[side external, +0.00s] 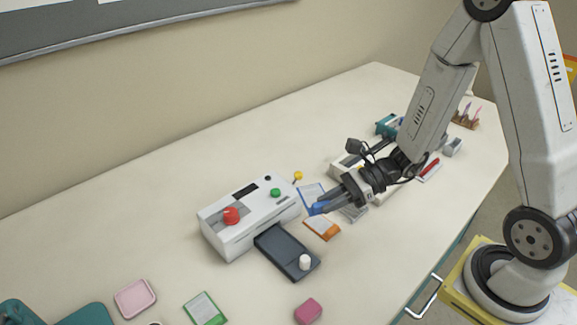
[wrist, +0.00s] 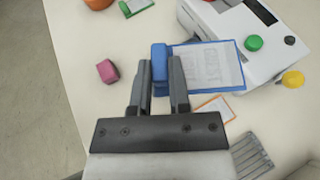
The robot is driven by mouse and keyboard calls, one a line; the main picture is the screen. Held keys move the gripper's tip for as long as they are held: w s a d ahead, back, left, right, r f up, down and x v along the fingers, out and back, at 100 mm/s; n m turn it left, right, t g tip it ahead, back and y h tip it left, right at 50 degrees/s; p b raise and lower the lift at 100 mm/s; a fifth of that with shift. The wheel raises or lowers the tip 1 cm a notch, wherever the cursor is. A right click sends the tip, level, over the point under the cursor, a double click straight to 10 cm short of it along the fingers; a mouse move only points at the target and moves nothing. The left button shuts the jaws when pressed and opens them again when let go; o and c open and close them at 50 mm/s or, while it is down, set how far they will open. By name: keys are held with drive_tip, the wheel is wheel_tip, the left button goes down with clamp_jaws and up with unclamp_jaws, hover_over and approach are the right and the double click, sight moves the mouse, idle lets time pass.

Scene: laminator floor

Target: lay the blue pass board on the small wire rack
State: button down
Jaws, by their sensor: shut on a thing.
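The blue pass board (wrist: 210,66), with a white sheet on its face and a blue block (wrist: 159,62) at one edge, is in my gripper (wrist: 160,78). The jaws are shut on that block. In the side view my gripper (side external: 325,205) holds the board (side external: 309,192) beside the white machine's right end; the board is partly hidden by the fingers. Its exact height above the table is hard to tell. The small grey wire rack (wrist: 251,155) lies at the lower right of the wrist view. In the side view the rack (side external: 354,213) is partly hidden beneath my gripper.
The white laminator (side external: 245,218) with a red knob stands left of my gripper, a dark tray (side external: 286,252) before it. An orange-edged card (side external: 323,229) lies close to the rack. A pink block (side external: 308,311) and green-edged card (side external: 204,308) lie nearer the front. Boxes crowd the right.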

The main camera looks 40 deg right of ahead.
drive_tip(key=w+d+r+m+t+h, duration=0.2)
drive_tip(key=w+d+m+t+h, duration=0.3)
drive_tip(key=w, duration=0.5)
drive_tip(key=shift+w+d+m+t+h, duration=0.35)
drive_tip(key=shift+d+m, duration=0.2)
drive_tip(key=shift+m, duration=0.45)
drive_tip(key=shift+s+r, duration=0.1)
drive_tip(key=shift+r, duration=0.05)
wheel_tip(320, 180, up, 10)
drive_tip(key=w+m+t+h, duration=0.1)
drive_tip(key=w+m+h, duration=0.1)
drive_tip(key=shift+h, duration=0.25)
drive_tip(key=s+d+f, duration=0.2)
drive_tip(key=d+f, duration=0.1)
drive_tip(key=f, duration=0.4)
drive_tip(key=s+d+f+y, duration=0.1)
drive_tip(key=s+d+f, duration=0.1)
drive_tip(key=f, duration=0.5)
drive_tip(key=shift+s+d+n, duration=0.3)
drive_tip(key=shift+s+d, duration=0.1)
drive_tip(key=shift+s, duration=0.35)
